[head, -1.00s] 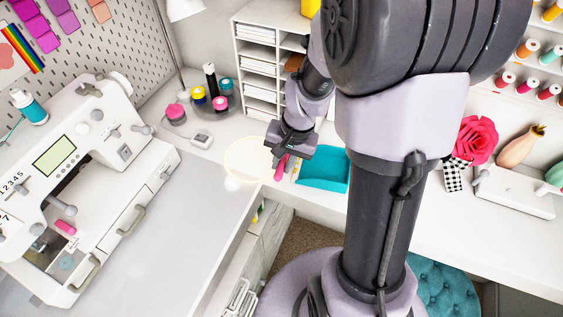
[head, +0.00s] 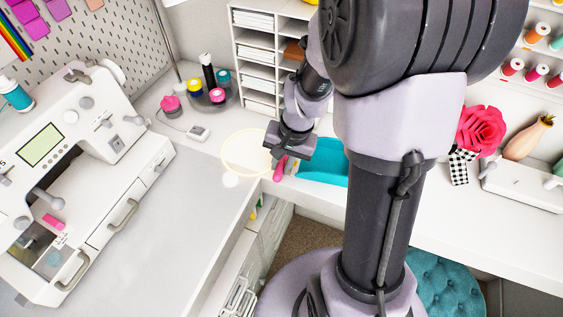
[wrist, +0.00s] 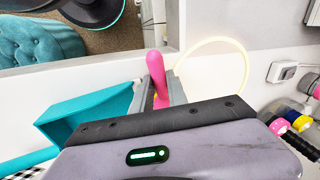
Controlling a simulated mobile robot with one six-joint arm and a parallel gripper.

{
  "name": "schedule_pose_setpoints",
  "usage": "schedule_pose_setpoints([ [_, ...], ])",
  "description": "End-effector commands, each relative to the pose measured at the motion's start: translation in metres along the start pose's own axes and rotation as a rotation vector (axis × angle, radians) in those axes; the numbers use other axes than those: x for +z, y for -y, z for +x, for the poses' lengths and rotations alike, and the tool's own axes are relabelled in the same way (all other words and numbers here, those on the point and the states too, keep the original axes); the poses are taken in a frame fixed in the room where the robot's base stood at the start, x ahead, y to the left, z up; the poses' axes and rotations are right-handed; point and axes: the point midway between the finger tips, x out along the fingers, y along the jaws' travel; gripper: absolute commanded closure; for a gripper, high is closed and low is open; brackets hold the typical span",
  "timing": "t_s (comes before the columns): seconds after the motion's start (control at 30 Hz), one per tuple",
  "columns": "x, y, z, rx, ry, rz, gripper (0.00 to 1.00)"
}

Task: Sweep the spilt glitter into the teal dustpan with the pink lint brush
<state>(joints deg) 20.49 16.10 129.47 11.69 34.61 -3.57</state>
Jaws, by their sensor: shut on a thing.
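My gripper (head: 282,161) is shut on the pink lint brush (wrist: 155,72), whose pink end sticks out past the jaws in the wrist view. In the head view the brush (head: 279,172) shows below the gripper, low over the white worktop. In the wrist view the dustpan (wrist: 92,110) is left of the jaws. I cannot make out glitter grains. Whether the brush touches the worktop is unclear.
A pale yellow ring (head: 225,160) lies left of the gripper. A white sewing machine (head: 85,150) stands left. Behind are jars (head: 215,97) and a paper shelf (head: 258,75). A worktop edge and floor gap are in front. A red flower (head: 480,133) stands right.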

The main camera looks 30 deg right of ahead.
Motion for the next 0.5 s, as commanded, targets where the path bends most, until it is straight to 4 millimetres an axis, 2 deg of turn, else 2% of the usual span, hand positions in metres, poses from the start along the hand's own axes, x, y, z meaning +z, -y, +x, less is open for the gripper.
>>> schedule_pose_setpoints([
  [0.37, 0.000, -0.002, 0.005, 0.000, 0.000, 0.000, 1.00],
  [0.5, -0.001, -0.012, 0.002, 0.000, -0.002, 0.003, 1.00],
])
